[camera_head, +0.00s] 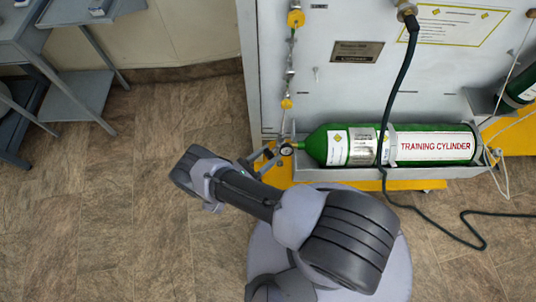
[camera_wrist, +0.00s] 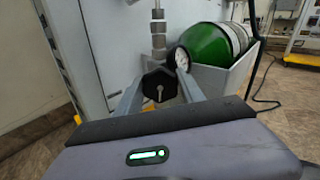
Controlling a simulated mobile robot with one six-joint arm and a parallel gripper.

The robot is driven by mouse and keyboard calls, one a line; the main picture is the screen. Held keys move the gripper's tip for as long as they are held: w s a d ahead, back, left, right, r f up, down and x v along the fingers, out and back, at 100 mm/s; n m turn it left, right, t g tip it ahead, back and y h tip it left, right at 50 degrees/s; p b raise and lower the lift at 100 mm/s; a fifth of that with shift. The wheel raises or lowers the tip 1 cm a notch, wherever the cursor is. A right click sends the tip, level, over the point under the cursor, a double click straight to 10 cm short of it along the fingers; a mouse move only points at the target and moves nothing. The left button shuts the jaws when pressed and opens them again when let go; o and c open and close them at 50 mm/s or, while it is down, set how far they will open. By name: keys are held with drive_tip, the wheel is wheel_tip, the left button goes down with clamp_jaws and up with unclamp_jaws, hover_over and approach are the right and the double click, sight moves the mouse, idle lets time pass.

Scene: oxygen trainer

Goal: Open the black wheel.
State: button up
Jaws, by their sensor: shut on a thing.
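The black wheel (camera_wrist: 160,84) is a small dark knob with a pale slot or stem at its centre, in the middle of the wrist view. My gripper (camera_wrist: 160,92) has one finger on each side of it and is shut on it. In the head view my gripper (camera_head: 268,156) reaches the valve end of the green cylinder (camera_head: 433,146), and the wheel itself is too small to make out there. A round gauge (camera_wrist: 182,58) sits just behind and right of the wheel. A metal fitting (camera_wrist: 158,30) rises above it.
The cylinder lies in a grey tray (camera_head: 430,173) on the panel (camera_head: 390,75). A black hose (camera_head: 398,85) hangs across it and trails on the floor. A yellow base (camera_head: 400,185) edges the panel. A grey cart (camera_head: 70,55) stands upper left. The floor at left is clear.

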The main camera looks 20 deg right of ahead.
drive_tip(key=shift+n, duration=0.5)
drive_tip(key=o, duration=1.4)
drive_tip(key=shift+c, duration=0.2)
drive_tip(key=shift+a, duration=0.1)
drive_tip(key=v, duration=1.7)
drive_tip(key=shift+a, duration=0.15)
drive_tip(key=shift+r, duration=0.1)
